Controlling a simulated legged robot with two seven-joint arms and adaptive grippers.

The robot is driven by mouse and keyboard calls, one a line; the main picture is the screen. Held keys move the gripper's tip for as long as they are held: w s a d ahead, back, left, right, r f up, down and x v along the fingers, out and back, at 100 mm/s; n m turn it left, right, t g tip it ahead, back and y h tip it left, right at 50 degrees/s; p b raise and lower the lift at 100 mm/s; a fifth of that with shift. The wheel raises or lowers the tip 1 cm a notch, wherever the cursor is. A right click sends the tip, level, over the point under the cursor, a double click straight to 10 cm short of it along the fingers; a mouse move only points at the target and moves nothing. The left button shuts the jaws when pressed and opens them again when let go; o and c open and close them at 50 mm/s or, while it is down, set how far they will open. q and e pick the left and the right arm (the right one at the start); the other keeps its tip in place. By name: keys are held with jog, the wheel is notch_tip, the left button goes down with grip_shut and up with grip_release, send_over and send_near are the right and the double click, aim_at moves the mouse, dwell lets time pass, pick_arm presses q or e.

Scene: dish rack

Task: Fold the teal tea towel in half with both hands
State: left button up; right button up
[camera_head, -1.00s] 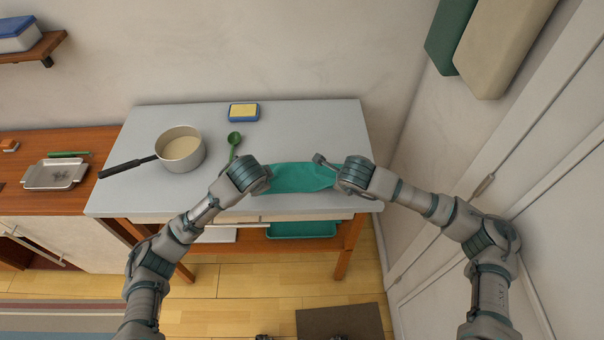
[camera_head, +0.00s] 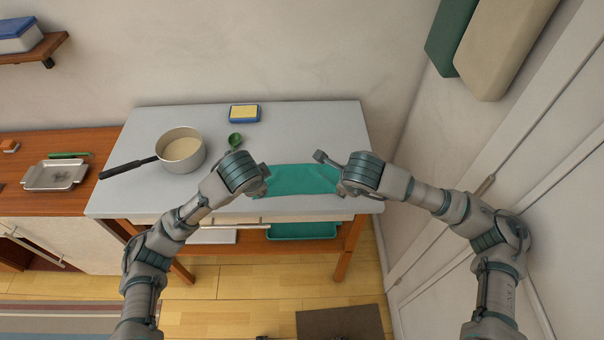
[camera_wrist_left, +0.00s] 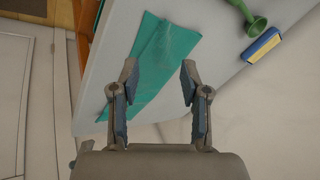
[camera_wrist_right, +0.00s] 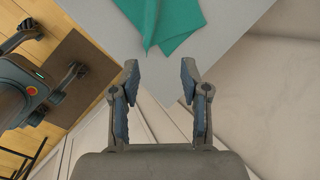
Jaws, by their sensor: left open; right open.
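The teal tea towel (camera_head: 300,179) lies at the front right of the grey table, between my two grippers. It looks folded over, with one layer's edge running slantwise across it in the left wrist view (camera_wrist_left: 150,62). One end of it shows at the top of the right wrist view (camera_wrist_right: 178,22). My left gripper (camera_wrist_left: 159,72) is open and empty above the towel's left end. My right gripper (camera_wrist_right: 160,74) is open and empty by the towel's right end. My wrists hide both ends of the towel in the head view.
On the table (camera_head: 310,120) stand a saucepan (camera_head: 181,150) with a dark handle, a green scoop (camera_head: 235,140) and a yellow-and-blue sponge (camera_head: 244,113). A teal tray (camera_head: 300,230) is under the table. White doors (camera_head: 530,170) stand close on the right.

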pick_arm(q)
jog(key=v, duration=0.3)
jog(key=shift+s+a, duration=0.15)
jog(key=shift+s, duration=0.2)
pick_arm(e)
jog(key=v, duration=0.3)
jog(key=shift+s+r, duration=0.15)
jog(key=shift+s, duration=0.15)
pick_arm(q)
jog(key=shift+c, duration=0.3)
pick_arm(e)
jog(key=shift+c, duration=0.3)
pick_arm(q)
grip_shut()
pick_arm(e)
grip_shut()
pick_arm(q)
jog(key=shift+r, duration=0.1)
jog(key=shift+r, duration=0.1)
pick_arm(e)
jog(key=shift+r, duration=0.1)
